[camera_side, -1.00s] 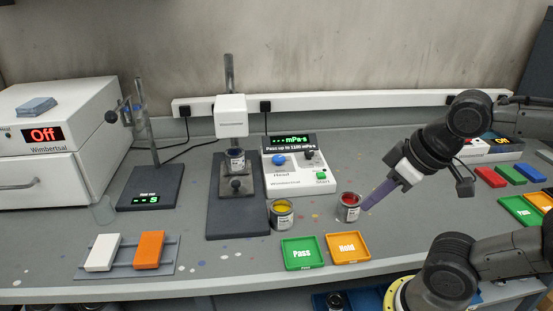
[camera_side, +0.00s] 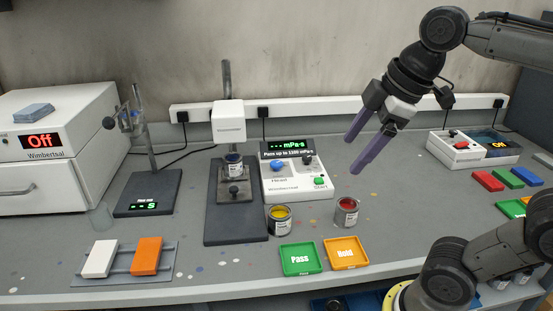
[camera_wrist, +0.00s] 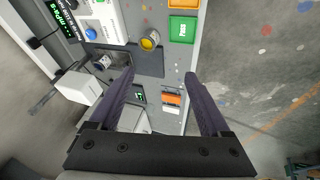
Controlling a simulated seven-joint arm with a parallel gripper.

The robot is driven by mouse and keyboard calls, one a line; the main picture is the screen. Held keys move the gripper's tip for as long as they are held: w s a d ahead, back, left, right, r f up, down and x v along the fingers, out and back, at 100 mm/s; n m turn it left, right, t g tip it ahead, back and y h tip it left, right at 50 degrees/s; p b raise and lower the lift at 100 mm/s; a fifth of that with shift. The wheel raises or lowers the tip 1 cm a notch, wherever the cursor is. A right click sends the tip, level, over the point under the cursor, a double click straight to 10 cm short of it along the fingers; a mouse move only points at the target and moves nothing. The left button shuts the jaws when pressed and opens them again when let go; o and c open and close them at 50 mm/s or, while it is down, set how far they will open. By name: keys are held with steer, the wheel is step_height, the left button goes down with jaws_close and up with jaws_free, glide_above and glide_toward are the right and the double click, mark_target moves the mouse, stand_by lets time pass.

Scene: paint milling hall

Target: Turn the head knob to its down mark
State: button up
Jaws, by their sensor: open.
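The head knob (camera_side: 277,166) is blue and sits on the white control box (camera_side: 297,187), above the word "Head". I cannot make out its marks or which way it points. In the wrist view the blue knob (camera_wrist: 91,33) shows at the upper left. My gripper (camera_side: 354,153) is open and empty, raised above the bench to the right of the box and apart from it. Its two purple fingers point down and left in the side view, and are spread in the wrist view (camera_wrist: 160,73).
The box also has a black knob (camera_side: 308,160) and a green Start button (camera_side: 319,182). The viscometer stand (camera_side: 228,120) with a can (camera_side: 234,163) is left of it. Yellow (camera_side: 280,219) and red (camera_side: 346,212) paint cans and Pass (camera_side: 301,273) and Hold (camera_side: 345,266) trays lie in front.

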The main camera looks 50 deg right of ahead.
steer(key=w+d+r+n+g, duration=0.1)
steer(key=w+d+r+n, duration=0.15)
steer(key=w+r, duration=0.5)
steer(key=n+g, duration=0.3)
steer(key=g, duration=0.1)
glide_above(277, 163)
step_height(277, 163, down, 18)
step_height(277, 163, down, 13)
steer(key=shift+w+r, duration=0.15)
steer(key=shift+r, duration=0.05)
jaws_close()
